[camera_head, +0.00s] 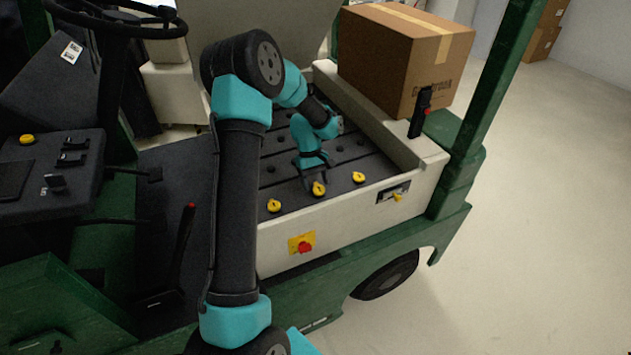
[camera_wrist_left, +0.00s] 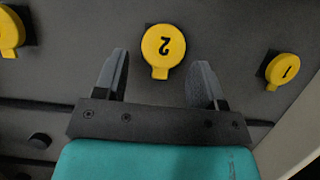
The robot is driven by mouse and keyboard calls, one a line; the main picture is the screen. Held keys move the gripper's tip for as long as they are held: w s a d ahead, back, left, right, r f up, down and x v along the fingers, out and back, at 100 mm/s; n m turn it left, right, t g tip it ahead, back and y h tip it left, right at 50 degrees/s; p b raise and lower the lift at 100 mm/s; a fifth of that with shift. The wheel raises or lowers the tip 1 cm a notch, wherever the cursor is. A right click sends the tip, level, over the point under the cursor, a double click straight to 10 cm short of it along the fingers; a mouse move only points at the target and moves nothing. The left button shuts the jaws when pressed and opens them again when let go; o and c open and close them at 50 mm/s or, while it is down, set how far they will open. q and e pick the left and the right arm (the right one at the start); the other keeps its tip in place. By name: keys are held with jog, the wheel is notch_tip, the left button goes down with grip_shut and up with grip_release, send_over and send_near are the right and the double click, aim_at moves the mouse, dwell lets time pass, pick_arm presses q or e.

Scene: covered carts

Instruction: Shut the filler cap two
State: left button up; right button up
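Filler cap two (camera_wrist_left: 163,46) is a round yellow cap with a short tab and a black 2, which reads upside down in the left wrist view. In the head view it is the middle one of three yellow caps (camera_head: 318,189) near the front edge of the dark deck. My left gripper (camera_wrist_left: 162,78) is open and empty, with one finger on each side of the cap's tab side. In the head view the gripper (camera_head: 316,180) is over the deck right behind this cap. I cannot tell whether the fingers touch it. My right gripper is not in view.
Yellow cap one (camera_wrist_left: 281,68) and another yellow cap (camera_wrist_left: 10,30) flank cap two. A red knob on a yellow plate (camera_head: 303,245) and a yellow-handled latch (camera_head: 394,194) are on the front panel. A cardboard box (camera_head: 405,60) stands behind at right, near a black lever (camera_head: 418,115).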

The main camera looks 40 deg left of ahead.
pick_arm(q)
jog(key=c, duration=0.9)
jog(key=shift+o, duration=0.2)
jog(key=shift+a+f+g+h, duration=0.15)
jog(key=shift+f+g+h, duration=0.15)
jog(key=shift+h, duration=0.5)
jog(key=o, duration=0.9)
jog(key=shift+w+r, duration=0.1)
jog(key=v, duration=1.7)
jog(key=shift+r, duration=0.15)
jog(key=shift+c, duration=0.2)
